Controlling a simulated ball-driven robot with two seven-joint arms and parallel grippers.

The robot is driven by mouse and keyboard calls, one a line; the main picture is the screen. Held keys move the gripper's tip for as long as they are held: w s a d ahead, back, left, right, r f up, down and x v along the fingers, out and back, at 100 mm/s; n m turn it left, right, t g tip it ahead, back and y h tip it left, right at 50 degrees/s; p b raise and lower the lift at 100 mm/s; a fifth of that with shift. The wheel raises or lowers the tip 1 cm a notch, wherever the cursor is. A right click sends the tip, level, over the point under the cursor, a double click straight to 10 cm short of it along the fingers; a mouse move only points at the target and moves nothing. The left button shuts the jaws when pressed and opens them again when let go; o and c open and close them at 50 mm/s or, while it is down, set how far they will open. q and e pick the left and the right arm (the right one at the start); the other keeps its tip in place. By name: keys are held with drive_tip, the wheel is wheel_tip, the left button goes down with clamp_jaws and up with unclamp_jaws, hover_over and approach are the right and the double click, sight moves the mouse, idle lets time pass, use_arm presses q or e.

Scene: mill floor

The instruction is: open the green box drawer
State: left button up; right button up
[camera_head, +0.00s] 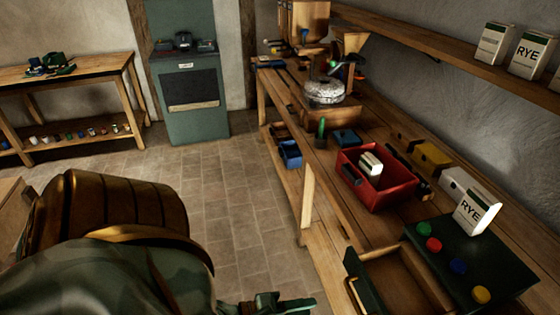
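The green drawer front (352,268) carries a brass handle (357,296). My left gripper (290,304) is at the bottom edge, left of the drawer front and apart from the handle in the picture. It is partly cut off, and its finger gap cannot be made out. My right gripper is not in view.
A red bin (378,196) holding a small carton stands behind the box on the bench. A white RYE carton (475,212) stands at the box's back edge. A bench post (307,200) rises left of the drawer. The tiled floor (245,205) is clear.

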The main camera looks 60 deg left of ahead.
use_arm(q)
drive_tip(key=shift+v, duration=2.4)
